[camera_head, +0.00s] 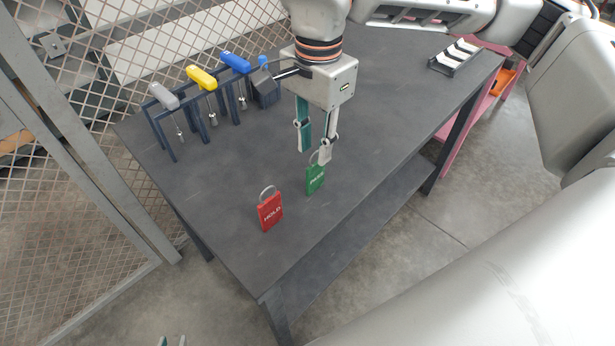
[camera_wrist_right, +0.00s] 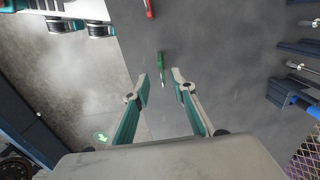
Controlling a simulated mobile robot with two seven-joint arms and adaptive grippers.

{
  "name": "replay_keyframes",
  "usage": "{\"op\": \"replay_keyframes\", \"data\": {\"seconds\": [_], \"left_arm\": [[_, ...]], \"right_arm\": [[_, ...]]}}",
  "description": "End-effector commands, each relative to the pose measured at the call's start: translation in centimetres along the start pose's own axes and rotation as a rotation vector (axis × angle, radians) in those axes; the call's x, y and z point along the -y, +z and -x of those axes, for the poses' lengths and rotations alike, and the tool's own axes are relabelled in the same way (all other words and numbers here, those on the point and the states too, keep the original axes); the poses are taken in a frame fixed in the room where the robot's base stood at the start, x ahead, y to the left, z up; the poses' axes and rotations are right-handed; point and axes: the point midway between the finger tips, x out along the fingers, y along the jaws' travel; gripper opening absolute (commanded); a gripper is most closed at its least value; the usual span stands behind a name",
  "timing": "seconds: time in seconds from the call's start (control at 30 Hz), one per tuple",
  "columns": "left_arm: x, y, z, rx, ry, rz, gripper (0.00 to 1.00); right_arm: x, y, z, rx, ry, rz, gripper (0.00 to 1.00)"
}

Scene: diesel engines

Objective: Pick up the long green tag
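The green tag (camera_head: 315,180) with a pale loop stands on the dark table near its front edge. In the right wrist view the green tag (camera_wrist_right: 161,66) appears edge-on, in line with the gap between the fingertips and just beyond them. My right gripper (camera_head: 314,156) points down above the tag, open and empty; its two spread fingers also show in the right wrist view (camera_wrist_right: 161,82). In the head view its right finger overlaps the tag's loop, and I cannot tell if they touch.
A red tag (camera_head: 270,211) marked HOLD stands left of the green one. A dark rack (camera_head: 161,126) with grey, yellow and blue-handled screwdrivers stands behind on the table (camera_head: 215,225). A black-and-white holder (camera_head: 453,57) is at the far right. A mesh fence (camera_head: 70,190) borders the left.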

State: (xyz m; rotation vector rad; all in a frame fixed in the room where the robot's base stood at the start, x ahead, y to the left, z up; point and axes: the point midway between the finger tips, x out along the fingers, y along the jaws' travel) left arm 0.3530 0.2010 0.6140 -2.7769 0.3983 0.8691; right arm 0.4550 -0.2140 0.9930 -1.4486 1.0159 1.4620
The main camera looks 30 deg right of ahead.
Motion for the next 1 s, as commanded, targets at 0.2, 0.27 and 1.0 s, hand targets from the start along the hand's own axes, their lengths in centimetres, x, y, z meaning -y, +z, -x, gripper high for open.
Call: {"op": "replay_keyframes", "data": {"seconds": [0.2, 0.27, 1.0], "left_arm": [[0.4, 0.1, -0.4, -0.005, -0.003, -0.010, 0.24], [0.4, 0.1, -0.4, -0.005, -0.004, -0.010, 0.24], [0.5, 0.5, -0.5, -0.002, -0.006, -0.014, 0.24]], "right_arm": [[-0.1, -0.5, -1.5, -0.012, 0.008, -0.009, 0.25], [0.0, -0.5, -2.1, -0.012, 0.007, -0.008, 0.25], [0.2, -0.9, -8.2, -0.010, 0.005, -0.008, 0.25]]}}
